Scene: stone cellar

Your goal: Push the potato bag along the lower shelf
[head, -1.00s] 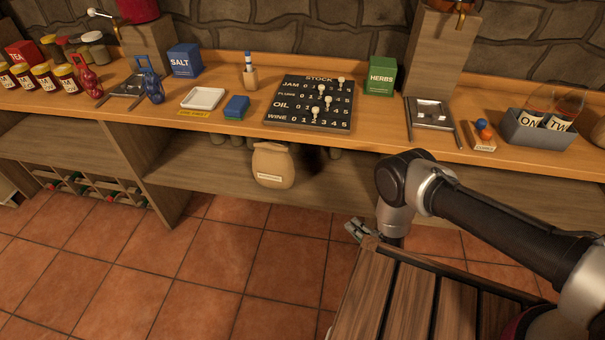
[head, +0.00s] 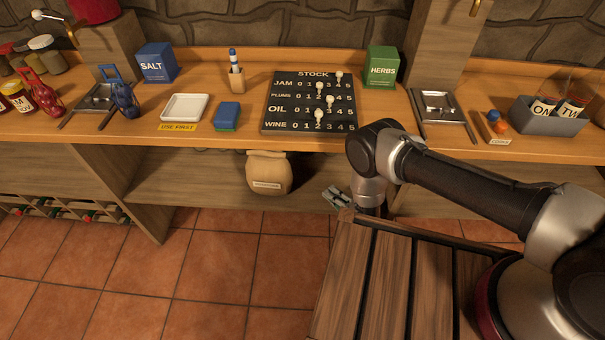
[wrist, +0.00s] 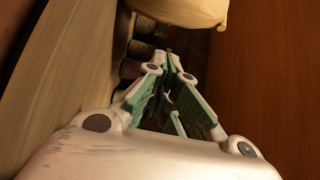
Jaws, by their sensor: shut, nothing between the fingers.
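The potato bag (head: 268,174), a tan sack with a pale label, stands upright on the lower shelf (head: 190,187) under the counter. In the wrist view the bag (wrist: 182,10) fills the top middle, partly cut off by the frame edge. My gripper (head: 337,198) is at the shelf's front, to the right of the bag and apart from it in the head view. In the wrist view my gripper (wrist: 171,65) is shut and empty, its fingers pointing toward the bag. The gap between fingertips and bag is hard to judge.
Dark jars (wrist: 138,52) stand on the shelf behind the bag. The counter (head: 235,140) overhangs the shelf and holds the stock board (head: 310,103) and other goods. An upright panel (head: 120,190) closes the shelf on the left. The shelf left of the bag looks clear.

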